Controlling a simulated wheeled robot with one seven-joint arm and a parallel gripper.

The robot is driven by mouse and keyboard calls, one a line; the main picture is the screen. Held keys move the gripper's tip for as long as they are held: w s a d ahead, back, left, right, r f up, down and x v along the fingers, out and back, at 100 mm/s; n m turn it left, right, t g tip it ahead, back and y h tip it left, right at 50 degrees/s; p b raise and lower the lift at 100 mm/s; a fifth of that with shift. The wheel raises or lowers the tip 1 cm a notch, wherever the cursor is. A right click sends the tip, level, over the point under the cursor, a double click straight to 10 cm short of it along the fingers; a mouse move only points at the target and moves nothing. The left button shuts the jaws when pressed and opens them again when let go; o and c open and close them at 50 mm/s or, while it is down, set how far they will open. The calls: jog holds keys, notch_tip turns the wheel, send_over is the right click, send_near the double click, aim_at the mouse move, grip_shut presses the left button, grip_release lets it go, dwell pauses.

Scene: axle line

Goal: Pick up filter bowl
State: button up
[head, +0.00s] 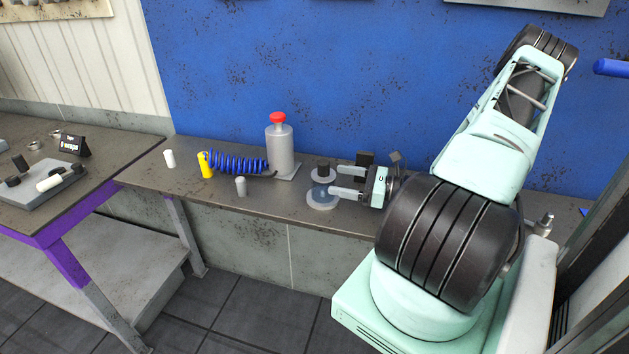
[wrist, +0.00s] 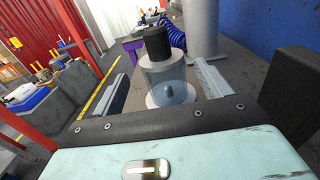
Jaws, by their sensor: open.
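The filter bowl (head: 322,190) is a clear, bluish cylinder with a black cap and a pale round base. It stands upright on the grey bench below the blue wall. My gripper (head: 337,182) is at the bowl from the right, with its two pale fingers apart. In the wrist view the filter bowl (wrist: 168,76) stands between the fingers of my gripper (wrist: 164,82). Gaps show on both sides, so the fingers are not closed on it. A small dark part shows inside the bowl.
A grey tank (head: 280,150) with a red knob stands behind left of the bowl. A blue coiled hose (head: 238,162), a yellow cylinder (head: 206,166), a grey cylinder (head: 241,187) and a white cylinder (head: 170,158) are further left on the bench (head: 288,204). The blue wall (head: 350,90) is close behind.

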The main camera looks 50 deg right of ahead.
aim_at(312, 174)
jog(key=p+x, duration=0.1)
jog(key=x, duration=0.1)
jog(key=p+x, duration=0.1)
jog(key=x, duration=0.1)
jog(key=p+x, duration=0.1)
jog(key=x, duration=0.1)
jog(key=shift+w+r, duration=0.1)
jog(key=shift+r, duration=0.15)
jog(key=shift+w+a+f+p, duration=0.2)
jog(key=shift+w+p, duration=0.15)
jog(key=shift+w, duration=0.2)
jog(key=c, duration=1)
